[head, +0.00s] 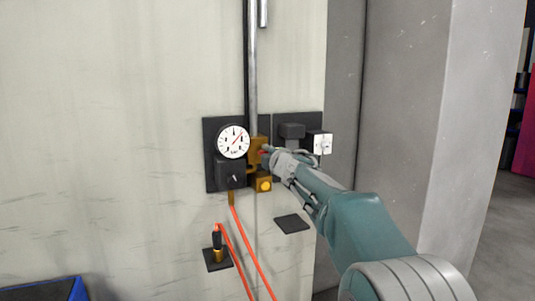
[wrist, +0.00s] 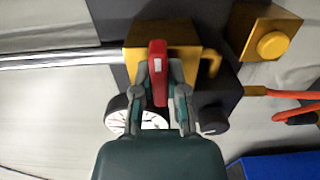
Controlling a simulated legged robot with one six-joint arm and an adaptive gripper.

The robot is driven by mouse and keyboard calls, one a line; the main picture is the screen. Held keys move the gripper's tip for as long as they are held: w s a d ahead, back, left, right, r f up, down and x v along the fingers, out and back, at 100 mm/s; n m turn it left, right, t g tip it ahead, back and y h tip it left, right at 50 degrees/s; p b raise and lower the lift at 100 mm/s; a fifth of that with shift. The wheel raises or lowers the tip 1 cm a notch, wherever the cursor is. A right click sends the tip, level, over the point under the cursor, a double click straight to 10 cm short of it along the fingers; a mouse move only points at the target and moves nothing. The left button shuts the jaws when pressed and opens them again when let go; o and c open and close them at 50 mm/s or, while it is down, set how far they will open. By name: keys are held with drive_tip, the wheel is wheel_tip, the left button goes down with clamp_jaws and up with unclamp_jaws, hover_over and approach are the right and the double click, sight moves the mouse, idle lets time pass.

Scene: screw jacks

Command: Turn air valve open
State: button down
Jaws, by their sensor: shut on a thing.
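The air valve is a brass block (head: 254,150) at the lower end of a vertical metal pipe on the wall. It also shows in the wrist view (wrist: 134,57), where the picture is turned on its side. Its red lever handle (wrist: 158,80) lies between the two fingers of my gripper (wrist: 160,92). My gripper is shut on the handle, with one finger on each side.
A round white gauge (head: 233,141) sits left of the valve, above a black knob unit (head: 230,175). A brass fitting with a yellow button (head: 264,186) is below. Orange hoses (head: 240,240) hang beneath. A white switch box (head: 320,143) is to the right, near my arm.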

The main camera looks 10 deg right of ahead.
drive_tip(key=shift+a+f, duration=0.1)
drive_tip(key=shift+f, duration=0.25)
drive_tip(key=c, duration=0.7)
unclamp_jaws()
drive_tip(key=shift+o, duration=0.2)
drive_tip(key=shift+a+r, duration=0.1)
drive_tip(key=shift+r, duration=0.05)
drive_tip(key=s+d, duration=0.2)
drive_tip(key=s, duration=0.9)
drive_tip(key=shift+s, duration=0.35)
drive_tip(key=shift+d, duration=0.1)
